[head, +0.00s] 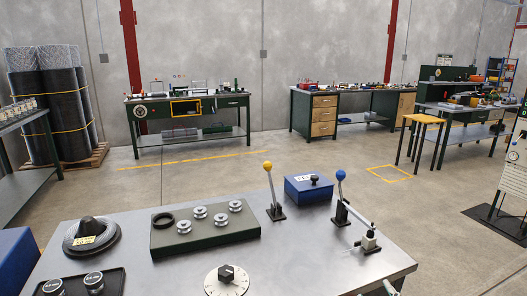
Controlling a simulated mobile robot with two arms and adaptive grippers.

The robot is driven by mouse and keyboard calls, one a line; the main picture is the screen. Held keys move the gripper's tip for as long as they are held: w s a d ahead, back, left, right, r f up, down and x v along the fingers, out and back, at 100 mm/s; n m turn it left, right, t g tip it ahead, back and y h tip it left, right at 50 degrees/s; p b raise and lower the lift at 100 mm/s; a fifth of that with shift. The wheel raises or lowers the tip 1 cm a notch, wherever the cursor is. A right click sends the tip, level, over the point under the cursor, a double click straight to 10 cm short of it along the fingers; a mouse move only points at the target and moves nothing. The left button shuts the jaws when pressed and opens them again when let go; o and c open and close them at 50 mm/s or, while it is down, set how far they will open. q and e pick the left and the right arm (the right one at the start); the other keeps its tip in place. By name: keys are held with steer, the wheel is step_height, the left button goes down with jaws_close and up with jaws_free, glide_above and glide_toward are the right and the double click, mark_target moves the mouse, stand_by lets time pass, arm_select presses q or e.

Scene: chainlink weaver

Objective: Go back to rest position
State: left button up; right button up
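Neither of my grippers shows in the head view. A grey metal table (310,262) fills the lower part of the view. On it are a yellow-knobbed lever (270,190), a blue-knobbed lever (340,198) and a blue box (308,190) with a black knob. A green plate (245,229) with several silver rollers lies left of the levers. A white dial (227,281) with a black knob is at the front edge of the view.
A black cone-shaped piece (92,236) and a dark tray (115,284) with silver knobs are at the table's left. A workbench (187,108) stands by the back wall, and a yellow-topped stool (424,120) stands at right. Open floor lies between.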

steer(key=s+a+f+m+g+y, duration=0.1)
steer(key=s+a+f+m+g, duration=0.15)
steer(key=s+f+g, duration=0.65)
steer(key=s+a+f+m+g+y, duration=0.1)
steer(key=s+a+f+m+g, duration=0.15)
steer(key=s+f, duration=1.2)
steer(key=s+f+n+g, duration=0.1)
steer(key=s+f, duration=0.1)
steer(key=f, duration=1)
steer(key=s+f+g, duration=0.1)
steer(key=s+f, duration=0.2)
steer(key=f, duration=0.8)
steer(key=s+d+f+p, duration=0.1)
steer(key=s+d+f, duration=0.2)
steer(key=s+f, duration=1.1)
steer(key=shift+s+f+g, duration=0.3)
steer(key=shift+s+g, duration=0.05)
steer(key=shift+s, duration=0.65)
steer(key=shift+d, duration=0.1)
